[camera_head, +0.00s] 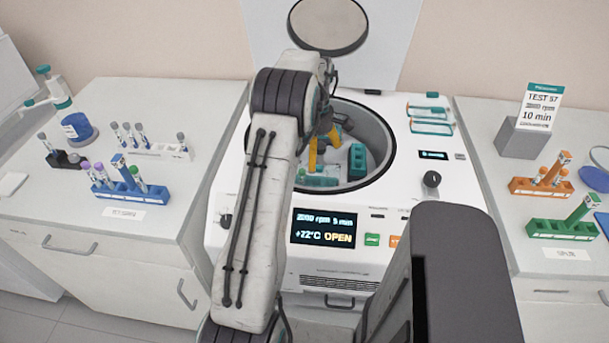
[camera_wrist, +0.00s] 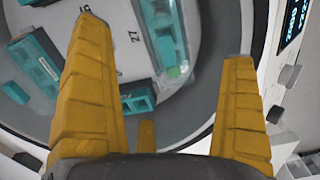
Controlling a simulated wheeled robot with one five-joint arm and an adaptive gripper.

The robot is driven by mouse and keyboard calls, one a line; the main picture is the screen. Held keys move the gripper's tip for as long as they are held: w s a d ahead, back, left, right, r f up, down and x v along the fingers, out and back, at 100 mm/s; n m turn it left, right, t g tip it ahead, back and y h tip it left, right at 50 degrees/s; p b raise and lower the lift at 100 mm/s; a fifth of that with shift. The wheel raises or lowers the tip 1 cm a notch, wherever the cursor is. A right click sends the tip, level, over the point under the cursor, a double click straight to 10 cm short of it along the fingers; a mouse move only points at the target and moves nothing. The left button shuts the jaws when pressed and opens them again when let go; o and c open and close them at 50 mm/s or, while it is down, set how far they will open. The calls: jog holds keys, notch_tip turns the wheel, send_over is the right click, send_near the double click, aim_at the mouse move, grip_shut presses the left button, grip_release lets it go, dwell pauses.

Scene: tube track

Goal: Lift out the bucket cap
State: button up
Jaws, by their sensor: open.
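My gripper (camera_head: 322,152) hangs over the open centrifuge bowl (camera_head: 374,110), its yellow fingers pointing down. In the wrist view my gripper (camera_wrist: 163,40) is open and empty. A teal bucket (camera_wrist: 158,28) shows between its fingers, with a green spot at its end and a clear, pale area around it that looks like a cap. In the head view this bucket (camera_head: 320,182) seems to lie at the near side of the bowl, just below the fingertips. I cannot tell whether the fingers touch it. Another teal bucket (camera_head: 357,160) stands to the right in the bowl.
Two clear caps with teal parts (camera_head: 430,127) lie on the centrifuge top at right. The raised lid (camera_head: 328,25) stands behind. Tube racks stand on the left counter (camera_head: 70,218) and right counter (camera_head: 490,125). The bowl's rim surrounds my gripper.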

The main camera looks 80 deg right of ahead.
aim_at(316, 177)
jog(key=shift+s+d+f+p, duration=0.1)
jog(key=shift+f+p, duration=0.15)
jog(key=shift+f, duration=0.85)
jog(key=shift+s+a+f+p, duration=0.1)
jog(key=shift+f+p, duration=0.1)
jog(key=shift+f, duration=0.95)
jog(key=shift+s+d+f+p, duration=0.1)
jog(key=shift+f+p, duration=0.15)
jog(key=shift+f, duration=0.85)
jog(key=c, duration=1.1)
